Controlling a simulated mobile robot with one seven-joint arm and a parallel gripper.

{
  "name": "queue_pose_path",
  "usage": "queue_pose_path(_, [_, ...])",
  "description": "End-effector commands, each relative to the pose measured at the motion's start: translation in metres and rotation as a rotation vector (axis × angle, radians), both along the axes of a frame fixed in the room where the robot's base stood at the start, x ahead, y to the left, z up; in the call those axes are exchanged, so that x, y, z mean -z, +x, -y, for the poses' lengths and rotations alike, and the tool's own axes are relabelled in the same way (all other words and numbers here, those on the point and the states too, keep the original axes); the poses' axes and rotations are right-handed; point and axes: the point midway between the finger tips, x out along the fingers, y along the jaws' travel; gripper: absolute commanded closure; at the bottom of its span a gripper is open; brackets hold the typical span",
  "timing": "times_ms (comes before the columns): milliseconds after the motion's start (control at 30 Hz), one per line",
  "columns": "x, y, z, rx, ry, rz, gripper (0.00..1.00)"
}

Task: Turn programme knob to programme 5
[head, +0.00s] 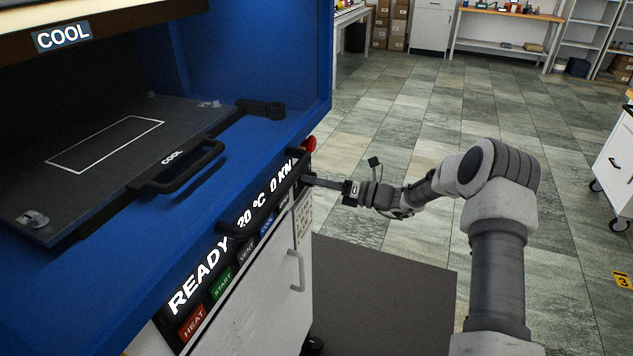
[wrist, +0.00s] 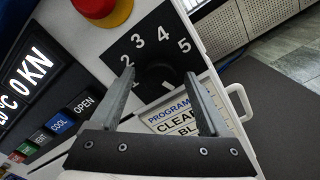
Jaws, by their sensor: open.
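The black programme knob (wrist: 160,74) shows in the wrist view on a black dial plate (wrist: 150,56) with white numbers 1 to 5 in an arc. A short white mark shows at the knob's lower edge; I cannot tell for sure which number it stands for. My gripper (wrist: 158,75) is open, with one finger on each side of the knob in the picture. I cannot tell whether the fingers touch it. In the head view my gripper (head: 309,181) is at the right end of the press's front panel, and the knob is hidden there.
A red emergency button on a yellow base (wrist: 103,10) sits close to the dial. A programme label (wrist: 178,117) is below it. The display (head: 232,235), coloured buttons (head: 222,283) and a black bar handle (head: 262,207) lie to the left. Open floor is to the right.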

Motion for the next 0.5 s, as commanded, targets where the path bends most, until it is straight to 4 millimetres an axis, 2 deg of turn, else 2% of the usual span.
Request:
queue_pose_path(133, [0.0,-0.001,0.003,0.001,0.0,0.001,0.2])
queue_pose_path(267, [-0.001,-0.006,0.018,0.004,-0.001,0.001,0.2])
queue_pose_path(500, [-0.001,-0.027,0.07,0.005,0.0,0.0,0.2])
